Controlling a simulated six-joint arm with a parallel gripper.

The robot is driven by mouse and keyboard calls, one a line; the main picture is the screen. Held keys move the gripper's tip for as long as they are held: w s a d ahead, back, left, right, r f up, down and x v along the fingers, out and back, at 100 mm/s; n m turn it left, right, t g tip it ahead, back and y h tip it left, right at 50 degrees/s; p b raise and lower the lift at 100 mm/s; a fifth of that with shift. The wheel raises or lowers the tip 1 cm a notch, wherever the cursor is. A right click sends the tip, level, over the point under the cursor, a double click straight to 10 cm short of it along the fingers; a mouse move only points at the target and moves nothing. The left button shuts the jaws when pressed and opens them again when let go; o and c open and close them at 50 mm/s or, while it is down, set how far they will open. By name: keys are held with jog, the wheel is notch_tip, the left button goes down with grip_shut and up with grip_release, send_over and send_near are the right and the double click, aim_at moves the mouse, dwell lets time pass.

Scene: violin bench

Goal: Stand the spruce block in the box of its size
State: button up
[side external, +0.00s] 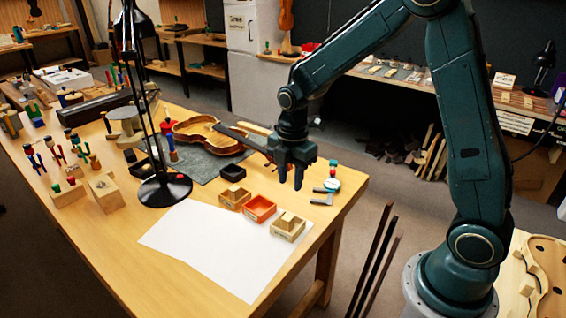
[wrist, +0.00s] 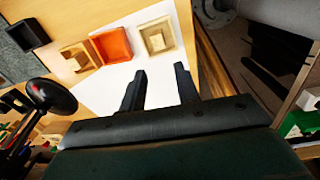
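A pale block, which looks like the spruce block (side external: 287,219), is in the right-hand pale wooden box (side external: 290,236) and rises above its rim; the wrist view also shows this block (wrist: 157,42). An empty-looking orange box (side external: 259,208) stands beside that box. Left of it is another wooden box (side external: 229,205) with a wooden piece (side external: 234,194) in it. A small dark box (side external: 233,172) stands farther back. My gripper (side external: 290,185) is above the table behind the row of boxes. Its fingers (wrist: 160,69) are apart with nothing between them.
A white sheet (side external: 215,246) covers the table in front of the boxes. A black lamp (side external: 165,190) stands left of them. A violin body (side external: 210,135) lies on a grey mat behind. Small coloured items (side external: 331,184) are near the right table edge.

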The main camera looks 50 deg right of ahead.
jog(key=s+a+r+m+t, duration=0.2)
jog(key=s+r+m+t, duration=0.1)
jog(key=s+r+m, duration=0.75)
jog(key=s+a+r+m+t, duration=0.1)
jog(key=s+r+m, duration=0.4)
jog(key=s, duration=0.6)
jog(key=shift+a+r+m+t, duration=0.4)
jog(key=shift+m+t, duration=0.2)
jog(key=shift+m, duration=0.45)
